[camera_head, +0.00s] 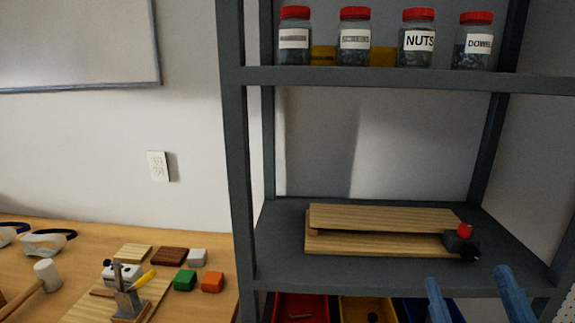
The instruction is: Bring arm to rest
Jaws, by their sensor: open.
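My gripper (468,278) shows at the lower right as two blue fingers pointing up, spread well apart with nothing between them. It is in front of the grey shelf unit (238,170). The rest of my arm is below the picture and hidden. A wooden board piece (375,218) with a dark block and red knob (464,230) lies on the middle shelf, beyond the fingers.
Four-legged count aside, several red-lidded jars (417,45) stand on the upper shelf. Red (300,307) and yellow (368,310) bins sit below. A wooden table (110,232) at left holds a mallet (47,275), goggles, a clamp-like tool (128,292) and small blocks.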

